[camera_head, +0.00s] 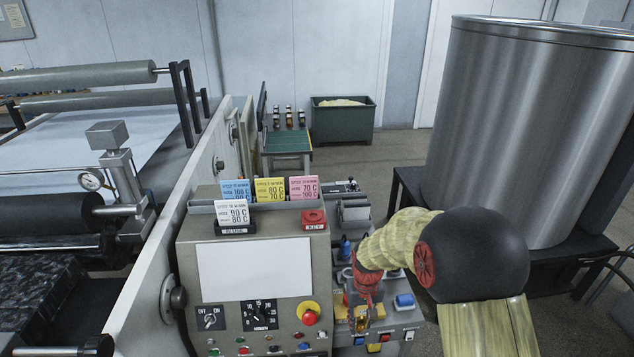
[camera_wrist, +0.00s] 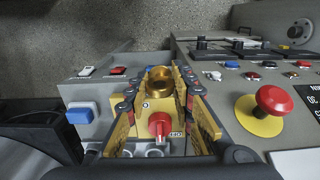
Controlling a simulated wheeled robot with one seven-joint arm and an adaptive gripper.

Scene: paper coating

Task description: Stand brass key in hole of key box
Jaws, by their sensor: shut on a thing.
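My gripper (camera_head: 360,312) is low over the side control panel, right of the main console. In the wrist view, my gripper (camera_wrist: 160,76) is shut on a round brass piece, the brass key (camera_wrist: 160,84), between its fingertips. The key's lower part is hidden. Below the key in that view, a yellow plate marked OFF carries a red knob (camera_wrist: 159,124); I cannot tell if the key is clear of the plate. The key box (camera_head: 313,219), a small red block labelled KEY, sits on the console top. Its hole is too small to make out.
Blue, yellow and pink cards (camera_head: 270,189) stand in a rack behind the key box; a white card (camera_head: 234,216) stands left of it. A red stop button (camera_head: 308,313) juts from the console front. A big steel drum (camera_head: 530,130) stands at the right.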

